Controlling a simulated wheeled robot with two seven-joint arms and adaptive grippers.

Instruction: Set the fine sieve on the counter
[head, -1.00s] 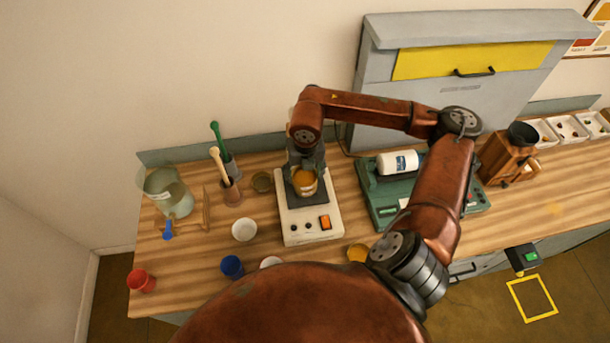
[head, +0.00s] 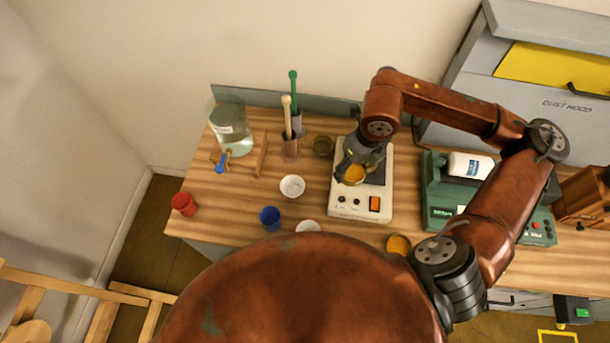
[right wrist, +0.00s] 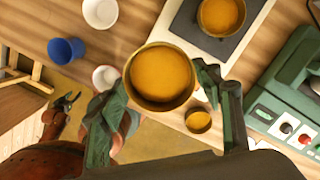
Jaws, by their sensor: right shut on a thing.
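The fine sieve (right wrist: 162,75) is a round brass-rimmed dish with an orange inside. My right gripper (head: 358,160) is shut on it; in the right wrist view the fingers of that gripper (right wrist: 165,98) lie on either side of its rim. In the head view the sieve (head: 354,174) is above the left part of the white machine (head: 350,207), tilted slightly in the picture. A second round brass dish with orange inside (right wrist: 221,15) sits on the machine's dark plate. The wooden counter (head: 225,195) runs beneath.
White bowls (head: 292,186), a blue cup (head: 269,217) and a red cup (head: 184,203) stand left of the machine. A small orange-filled bowl (head: 398,244) is in front. A glass beaker (head: 230,130) stands at back left. A green device (head: 440,200) is on the right.

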